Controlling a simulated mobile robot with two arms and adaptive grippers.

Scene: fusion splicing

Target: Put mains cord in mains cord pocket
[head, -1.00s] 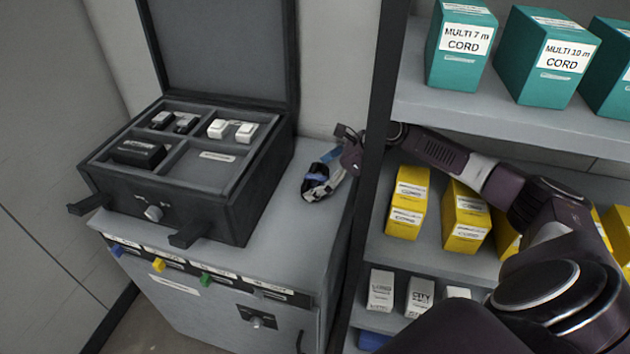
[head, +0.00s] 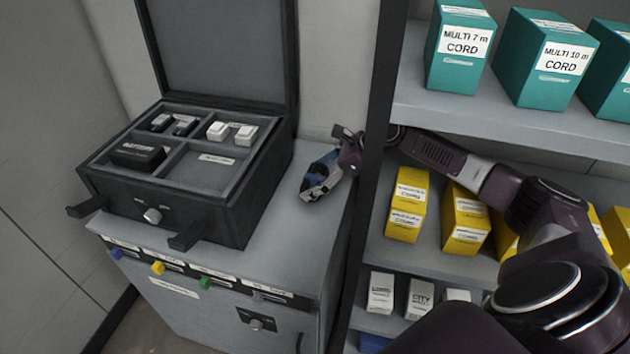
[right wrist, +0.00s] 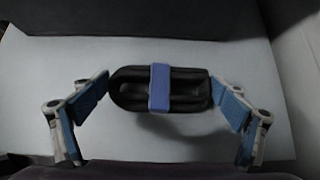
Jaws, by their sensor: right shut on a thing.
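The mains cord (right wrist: 130,90) is a black coiled bundle with a blue-violet band around its middle, seen in the right wrist view. My right gripper (right wrist: 160,92) has its blue-padded fingers at both ends of the bundle and is shut on it. In the head view my right gripper (head: 320,182) is over the right part of the grey cabinet top and hides most of the cord. The open black case stands to its left. Its front right pocket (head: 208,172) holds only a pale label, too small to read. My left gripper is not in view.
The case's other pockets hold a black battery (head: 138,155), small black parts (head: 172,124) and white parts (head: 231,131). The case's raised lid (head: 222,50) stands behind. A shelf post (head: 378,150) is close to my right wrist.

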